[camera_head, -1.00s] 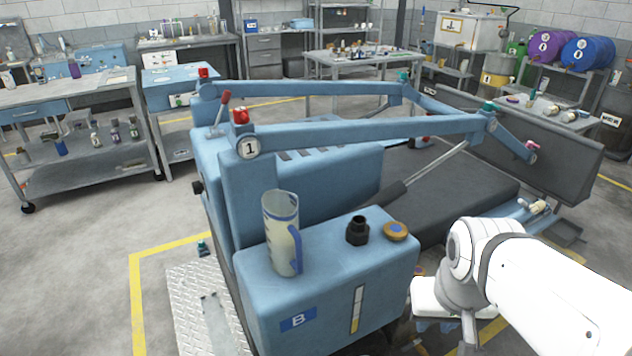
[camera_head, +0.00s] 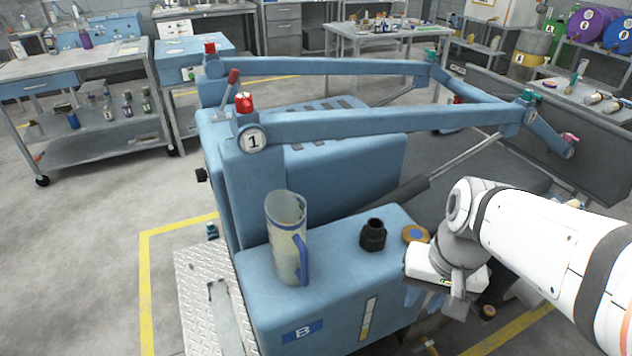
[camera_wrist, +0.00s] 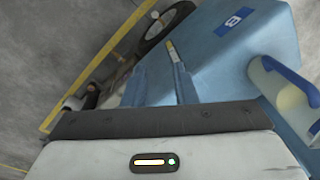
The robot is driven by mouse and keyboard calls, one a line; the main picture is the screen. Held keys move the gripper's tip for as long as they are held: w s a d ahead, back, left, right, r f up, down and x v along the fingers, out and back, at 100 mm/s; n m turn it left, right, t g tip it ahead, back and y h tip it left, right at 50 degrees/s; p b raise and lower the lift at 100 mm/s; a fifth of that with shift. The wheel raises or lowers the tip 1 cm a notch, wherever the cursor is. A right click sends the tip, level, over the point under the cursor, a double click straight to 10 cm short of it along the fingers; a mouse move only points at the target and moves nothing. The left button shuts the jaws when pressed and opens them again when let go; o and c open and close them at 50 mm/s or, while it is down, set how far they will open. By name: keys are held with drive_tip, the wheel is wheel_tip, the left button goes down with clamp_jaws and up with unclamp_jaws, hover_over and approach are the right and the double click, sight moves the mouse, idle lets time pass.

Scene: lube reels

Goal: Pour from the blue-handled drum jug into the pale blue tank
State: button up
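The drum jug (camera_head: 285,240), clear and yellowish with a blue handle (camera_head: 304,262), stands upright on top of the pale blue tank (camera_head: 260,292), which has a "B" label. A black filler neck (camera_head: 373,236) rises from the tank top, right of the jug. My gripper (camera_head: 422,298) is at the tank's right side, right of the jug and apart from it. In the wrist view its two fingers (camera_wrist: 162,88) are spread with nothing between them.
A round brown and blue cap (camera_head: 415,234) lies right of the filler neck. A blue lift with long arms (camera_head: 380,128) stands behind the tank. A ridged metal plate (camera_head: 200,300) is at the left. A bench (camera_head: 75,88) stands far left, with open floor before it.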

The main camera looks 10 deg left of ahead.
drive_tip(key=a+f+m+g+y, duration=0.3)
drive_tip(key=a+g+y, duration=0.1)
drive_tip(key=a+g, duration=0.15)
drive_tip(key=m+g+y, duration=0.2)
drive_tip(key=m+y, duration=0.7)
drive_tip(key=y, duration=0.2)
approach(291, 247)
drive_tip(key=s+f, duration=0.1)
drive_tip(key=s, duration=0.4)
drive_tip(key=p+x, duration=0.1)
drive_tip(key=x, duration=0.7)
drive_tip(key=shift+w+a+r+p, duration=0.15)
drive_tip(key=shift+w+r+p, duration=0.05)
drive_tip(key=shift+r+p, duration=0.15)
drive_tip(key=shift+c, duration=0.6)
clamp_jaws()
